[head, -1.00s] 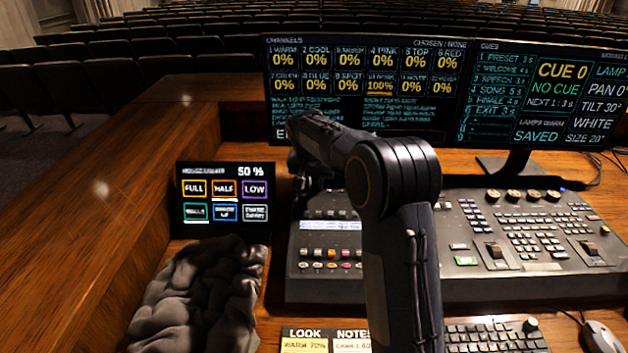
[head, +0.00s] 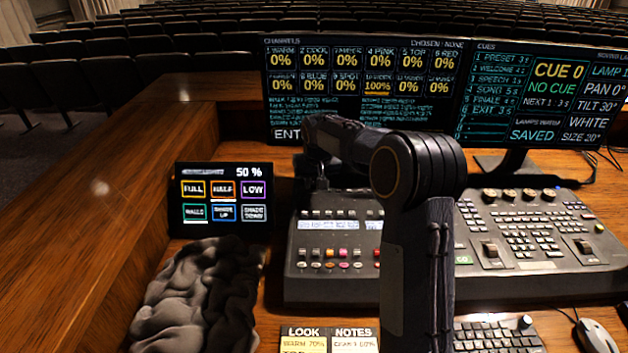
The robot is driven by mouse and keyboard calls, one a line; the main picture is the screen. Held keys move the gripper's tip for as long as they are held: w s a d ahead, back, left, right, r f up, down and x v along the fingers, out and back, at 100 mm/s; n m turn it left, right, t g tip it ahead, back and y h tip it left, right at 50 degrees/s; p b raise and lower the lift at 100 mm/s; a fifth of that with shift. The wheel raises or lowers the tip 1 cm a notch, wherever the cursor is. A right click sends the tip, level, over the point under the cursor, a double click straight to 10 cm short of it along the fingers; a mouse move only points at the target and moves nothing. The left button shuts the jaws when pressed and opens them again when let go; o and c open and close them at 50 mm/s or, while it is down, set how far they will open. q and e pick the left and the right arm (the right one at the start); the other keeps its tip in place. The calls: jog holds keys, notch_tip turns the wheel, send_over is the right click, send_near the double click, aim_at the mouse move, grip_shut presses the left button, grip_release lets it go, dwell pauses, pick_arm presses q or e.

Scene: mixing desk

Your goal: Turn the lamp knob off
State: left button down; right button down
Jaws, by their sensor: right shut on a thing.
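My right arm reaches in from the bottom and bends over the left part of the lighting console. My right gripper (head: 318,176) points down behind the console's back left corner, below the big screen. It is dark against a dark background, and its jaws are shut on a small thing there. The arm and fingers hide most of that thing, so the lamp knob does not show clearly and I cannot read its setting. My left gripper is not in view.
The console (head: 530,262) fills the right of the desk. A small touch panel (head: 222,200) stands left of the gripper, with a crumpled grey cloth (head: 200,295) in front. Two screens (head: 365,85) stand behind. A keyboard (head: 495,336) and mouse (head: 597,336) lie at the front right.

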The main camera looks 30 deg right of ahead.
jog(key=c, duration=1.3)
grip_release()
jog(key=shift+r, duration=0.1)
jog(key=v, duration=0.7)
jog(key=shift+r, duration=0.3)
jog(key=shift+s+a, duration=0.1)
jog(key=shift+s, duration=0.05)
